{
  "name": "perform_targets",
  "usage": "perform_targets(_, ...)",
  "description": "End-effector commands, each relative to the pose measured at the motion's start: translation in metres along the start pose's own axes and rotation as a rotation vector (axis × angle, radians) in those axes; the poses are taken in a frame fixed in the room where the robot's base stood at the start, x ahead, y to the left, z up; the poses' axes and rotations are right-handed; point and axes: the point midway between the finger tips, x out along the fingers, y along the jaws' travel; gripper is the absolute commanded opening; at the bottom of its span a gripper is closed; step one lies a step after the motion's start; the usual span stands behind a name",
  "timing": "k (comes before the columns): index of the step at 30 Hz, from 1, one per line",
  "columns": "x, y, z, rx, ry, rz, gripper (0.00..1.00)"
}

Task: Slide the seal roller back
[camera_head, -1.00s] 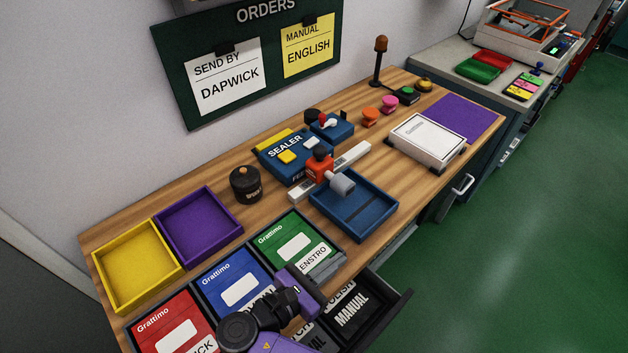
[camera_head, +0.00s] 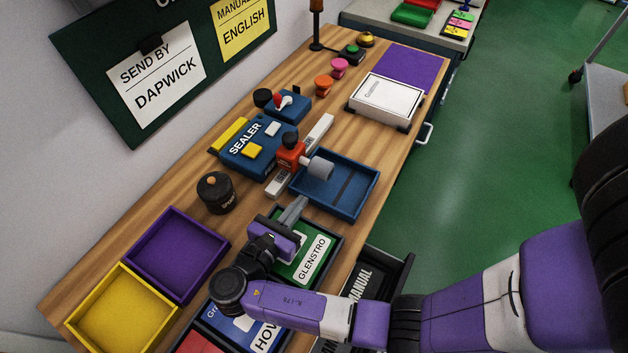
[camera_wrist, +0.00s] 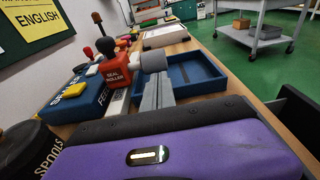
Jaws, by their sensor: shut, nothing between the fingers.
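The seal roller is a red block with a dark knob and a grey cylinder (camera_head: 291,153), sitting on a pale rail (camera_head: 318,132) beside the blue sealer (camera_head: 243,147). In the wrist view its red face (camera_wrist: 115,72) reads "SEAL ROLLER". The grey cylinder reaches over the blue tray (camera_head: 356,190). My gripper (camera_head: 298,205) is shut and empty, above the back end of the green Glenstro box (camera_head: 313,262) and just in front of the tray and roller. In the wrist view the grey fingers (camera_wrist: 158,92) point toward the roller; whether they touch it I cannot tell.
A black spools pot (camera_head: 215,195) stands left of my gripper. Purple (camera_head: 222,243) and yellow (camera_head: 165,325) trays lie at the near left. An open drawer (camera_head: 400,262) juts from the bench front. A white box (camera_head: 387,99) lies beyond the blue tray.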

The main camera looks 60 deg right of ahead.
Motion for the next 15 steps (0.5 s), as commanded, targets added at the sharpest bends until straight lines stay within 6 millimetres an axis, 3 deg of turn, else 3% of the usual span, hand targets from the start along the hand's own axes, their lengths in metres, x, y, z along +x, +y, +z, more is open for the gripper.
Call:
perform_targets(9,0.059,-0.001,0.002,-0.001,0.0,-0.003,0.0)
perform_targets(15,0.078,0.0,0.001,-0.001,0.0,-0.001,0.0)
